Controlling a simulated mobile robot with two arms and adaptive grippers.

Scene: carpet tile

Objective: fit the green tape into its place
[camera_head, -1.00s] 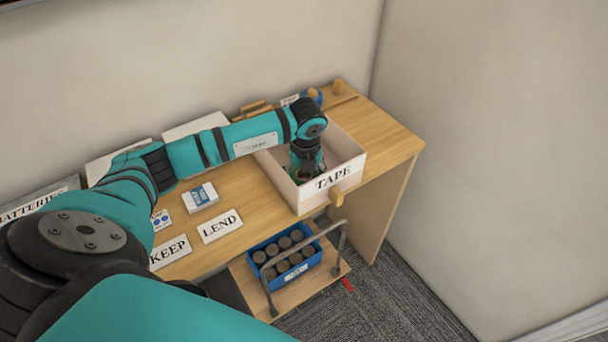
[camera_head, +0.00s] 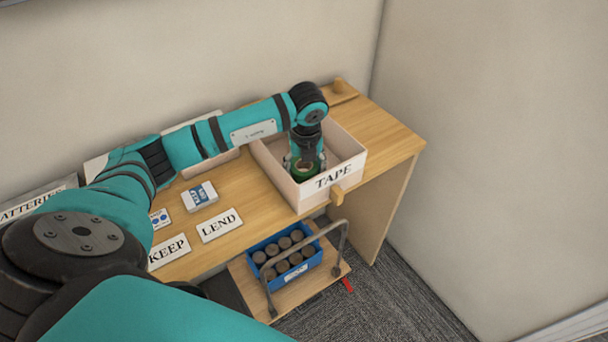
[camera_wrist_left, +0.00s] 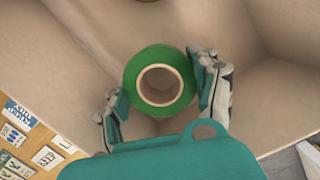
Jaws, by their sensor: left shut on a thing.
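The green tape (camera_head: 304,171) is a green roll with a pale core. It also shows in the left wrist view (camera_wrist_left: 134,77), its round face turned to the camera. My left gripper (camera_head: 303,165) is shut on it, with one finger on each side of the roll (camera_wrist_left: 162,92). The gripper and roll are inside the white box labelled TAPE (camera_head: 350,172), within its walls. From the pictures I cannot tell whether the roll touches the box floor. My right gripper is not in view.
The box stands on a wooden desk (camera_head: 393,142) by the wall. KEEP (camera_head: 168,250) and LEND (camera_head: 219,225) signs and a small blue-white box (camera_head: 199,196) lie to its left. Below, a blue crate (camera_head: 296,274) of dark cylinders sits on a board with a grey handle (camera_head: 343,240).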

